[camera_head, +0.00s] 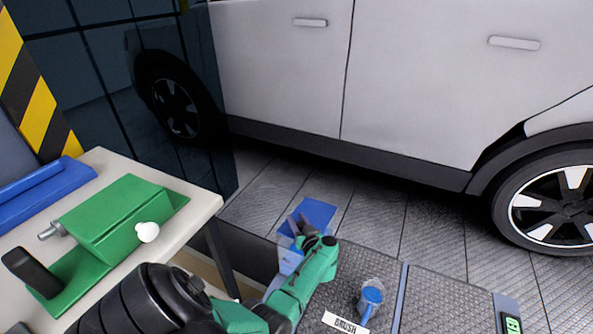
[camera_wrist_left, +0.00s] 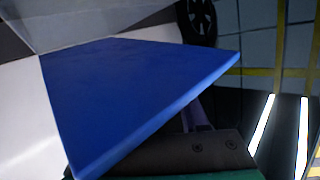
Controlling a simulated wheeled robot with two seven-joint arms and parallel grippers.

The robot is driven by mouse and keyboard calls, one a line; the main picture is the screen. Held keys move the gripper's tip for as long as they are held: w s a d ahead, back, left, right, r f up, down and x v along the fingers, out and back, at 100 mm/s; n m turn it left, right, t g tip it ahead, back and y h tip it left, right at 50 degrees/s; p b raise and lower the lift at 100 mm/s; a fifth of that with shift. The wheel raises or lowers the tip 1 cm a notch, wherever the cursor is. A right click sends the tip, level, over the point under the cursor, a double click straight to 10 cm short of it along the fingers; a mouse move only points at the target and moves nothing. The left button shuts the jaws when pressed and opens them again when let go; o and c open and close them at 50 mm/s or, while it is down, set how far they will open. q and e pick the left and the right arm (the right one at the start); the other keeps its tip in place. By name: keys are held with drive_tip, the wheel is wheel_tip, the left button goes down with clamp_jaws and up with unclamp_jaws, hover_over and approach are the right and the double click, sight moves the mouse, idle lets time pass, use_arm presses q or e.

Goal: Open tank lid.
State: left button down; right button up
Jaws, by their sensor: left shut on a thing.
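A flat blue panel, which looks like the tank lid (camera_head: 320,211), shows at the lower middle of the head view, just beyond my left gripper (camera_head: 298,228). In the left wrist view the lid (camera_wrist_left: 130,90) is a large blue slab that fills the middle and sits tilted across the picture. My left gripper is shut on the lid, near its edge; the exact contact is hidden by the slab. A light blue part (camera_head: 289,260), perhaps the tank, shows under the gripper, mostly hidden by my arm. My right gripper is not in view.
A pale table (camera_head: 205,196) at left carries a green vise-like device (camera_head: 112,215) with a white knob. A blue brush (camera_head: 371,296) stands by a label reading BRUSH (camera_head: 346,323). A white car (camera_head: 410,80) stands behind; tiled floor between is clear.

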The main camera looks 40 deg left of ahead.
use_arm(q)
drive_tip(key=shift+m+g+h, duration=0.5)
drive_tip(key=shift+m+h, duration=0.1)
drive_tip(key=r+p, duration=0.1)
drive_tip(key=w+r+p, duration=0.1)
drive_tip(key=r+p, duration=0.1)
drive_tip(key=w+r+p, duration=0.1)
drive_tip(key=p, duration=0.1)
drive_tip(key=shift+a+r, duration=0.2)
drive_tip(key=shift+a, duration=0.05)
drive_tip(key=shift+w+a+r+m+g+h+p, duration=0.15)
drive_tip(key=shift+w+r+m+g+h+p, duration=0.25)
drive_tip(key=shift+p, duration=0.35)
drive_tip(key=shift+w+a+r+p, duration=0.25)
drive_tip(key=shift+w+r+p, duration=0.15)
drive_tip(key=shift+w+r, duration=0.25)
drive_tip(key=shift+c, duration=2.2)
unclamp_jaws()
drive_tip(key=p+v, duration=1)
drive_tip(key=v, duration=0.4)
drive_tip(key=shift+d+r+p, duration=0.25)
drive_tip(key=shift+r+p, duration=0.05)
drive_tip(key=shift+p, duration=0.05)
